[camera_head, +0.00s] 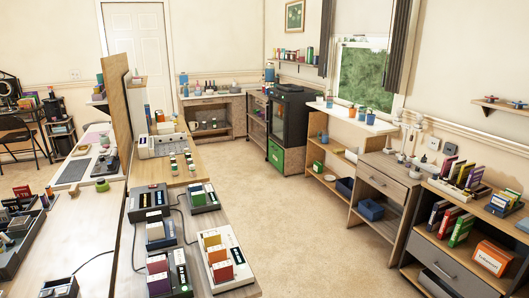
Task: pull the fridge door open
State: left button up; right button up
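A white door (138,60) in the back wall is shut. Neither of my grippers is in view.
Wooden desks (112,262) with several devices and card holders fill the left and front. A clear carpeted floor (290,215) runs toward the dark appliance. Low shelves (340,160) and drawer cabinets (385,180) line the right wall.

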aim_at(283, 142)
jog(key=i+l+z, duration=0.35)
jog(key=i+l, duration=0.2)
jog(key=l, duration=0.3)
jog(key=i+l+z, duration=0.35)
jog(key=i+l, duration=0.3)
jog(key=i+u, duration=0.3)
jog(key=i, duration=0.2)
jog(key=i+l+u, duration=0.25)
jog(key=i, duration=0.2)
jog(key=i+l+u, duration=0.15)
jog(key=i+u, duration=0.15)
jog(key=i, duration=0.2)
jog(key=i+j+u, duration=0.1)
jog(key=i+u, duration=0.25)
jog(key=i, duration=1.95)
jog(key=i+j+z, duration=0.1)
jog(key=i+z, duration=0.35)
jog(key=i, duration=1.85)
jog(key=i+l+u, duration=0.15)
jog(key=i, duration=0.45)
